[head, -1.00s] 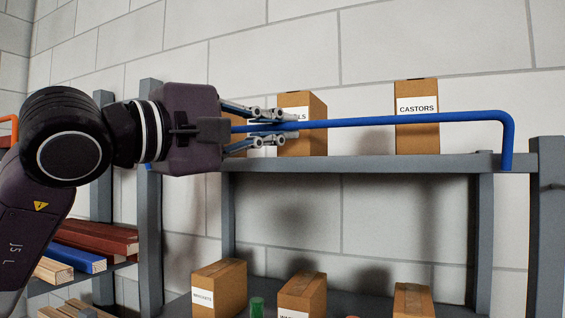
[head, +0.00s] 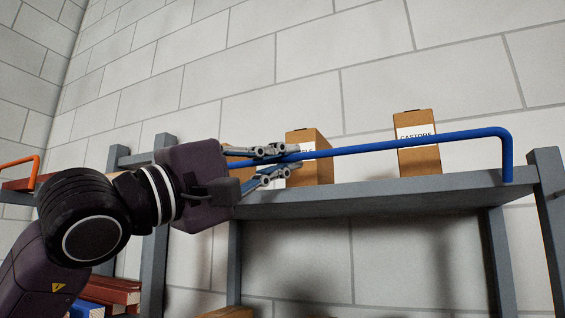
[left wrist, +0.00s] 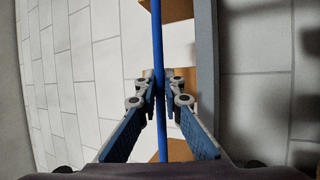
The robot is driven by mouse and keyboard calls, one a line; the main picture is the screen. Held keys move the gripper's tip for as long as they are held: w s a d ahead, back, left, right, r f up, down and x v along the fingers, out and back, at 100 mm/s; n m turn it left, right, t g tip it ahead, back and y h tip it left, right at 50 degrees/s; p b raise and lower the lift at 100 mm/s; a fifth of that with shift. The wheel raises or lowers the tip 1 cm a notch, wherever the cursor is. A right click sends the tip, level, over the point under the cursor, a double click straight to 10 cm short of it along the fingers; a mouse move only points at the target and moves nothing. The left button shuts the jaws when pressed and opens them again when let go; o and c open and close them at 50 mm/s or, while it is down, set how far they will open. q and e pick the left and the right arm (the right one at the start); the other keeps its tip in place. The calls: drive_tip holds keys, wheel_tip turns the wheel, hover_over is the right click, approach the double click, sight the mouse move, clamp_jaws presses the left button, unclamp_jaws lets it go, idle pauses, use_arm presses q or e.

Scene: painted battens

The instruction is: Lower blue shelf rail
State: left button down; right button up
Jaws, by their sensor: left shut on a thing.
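The blue shelf rail (head: 400,142) runs along the front of the upper grey shelf (head: 400,190), above its board. Its right end bends down to the shelf at the right post. My left gripper (head: 285,162) is shut on the rail toward its left part. In the left wrist view the rail (left wrist: 157,40) passes between the two fingers (left wrist: 160,92). The rail's left end is hidden behind my gripper. My right gripper is not in view.
Behind the rail, cardboard boxes stand on the shelf: one partly covered by the rail (head: 318,172) and one labelled CASTORS (head: 416,160). An orange rail (head: 36,170) shows on the shelf unit at left. Painted battens (head: 110,288) lie lower left. A block wall stands behind.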

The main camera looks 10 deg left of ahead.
use_arm(q)
drive_tip(key=c, duration=2)
unclamp_jaws()
drive_tip(key=shift+d, duration=0.15)
drive_tip(key=shift+c, duration=0.2)
drive_tip(key=v, duration=1.2)
drive_tip(key=shift+w, duration=0.1)
